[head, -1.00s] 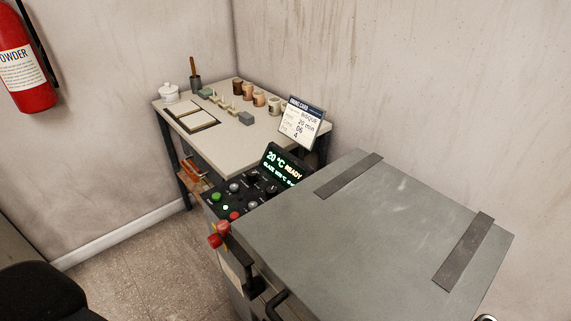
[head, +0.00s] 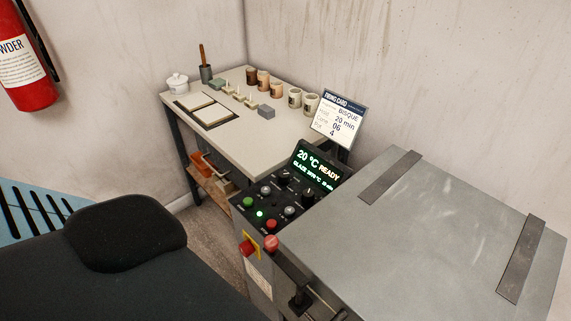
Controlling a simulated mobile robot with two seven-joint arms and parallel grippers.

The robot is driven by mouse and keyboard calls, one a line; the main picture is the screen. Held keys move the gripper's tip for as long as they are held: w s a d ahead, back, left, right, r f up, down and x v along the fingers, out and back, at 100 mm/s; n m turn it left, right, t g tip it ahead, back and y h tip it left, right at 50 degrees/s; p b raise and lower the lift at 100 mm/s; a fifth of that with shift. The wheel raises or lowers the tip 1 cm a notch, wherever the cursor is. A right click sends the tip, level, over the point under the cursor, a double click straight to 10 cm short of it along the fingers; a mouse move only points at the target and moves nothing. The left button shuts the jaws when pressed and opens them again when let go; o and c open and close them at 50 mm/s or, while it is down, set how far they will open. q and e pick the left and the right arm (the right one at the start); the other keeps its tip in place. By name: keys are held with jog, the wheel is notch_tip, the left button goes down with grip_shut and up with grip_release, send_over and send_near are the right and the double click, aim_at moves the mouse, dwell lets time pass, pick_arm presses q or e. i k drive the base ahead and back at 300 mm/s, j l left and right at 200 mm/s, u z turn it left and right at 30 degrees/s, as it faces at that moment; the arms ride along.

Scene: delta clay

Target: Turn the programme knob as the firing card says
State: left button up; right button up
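The firing card (head: 338,118) stands at the right end of the worktable in the head view. It reads BISQUE, 20 min, 06 and 4; its smallest print is hard to read. The kiln's control panel (head: 262,202) lies in front of it. Its display (head: 316,168) shows 20 °C READY and a small line starting with GLAZE. One dark knob (head: 283,178) sits left of the display and another dark knob (head: 308,196) sits just below it. Their labels and pointer positions are too small to read, so I cannot tell which is the programme knob. Neither of my grippers is in view.
The panel also has a green button (head: 248,203), a red button (head: 271,243) and a red mushroom button (head: 247,248). The grey kiln lid (head: 430,235) is closed at right. Several cups and an open book (head: 206,110) sit on the worktable (head: 245,142). A fire extinguisher (head: 22,65) hangs at left.

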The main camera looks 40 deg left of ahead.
aim_at(283, 176)
jog(key=j+z, duration=0.1)
jog(key=j, duration=0.5)
jog(key=k+j, duration=0.15)
jog(key=j, duration=0.4)
jog(key=j+z, duration=0.15)
jog(key=j, duration=0.45)
jog(key=k, duration=0.05)
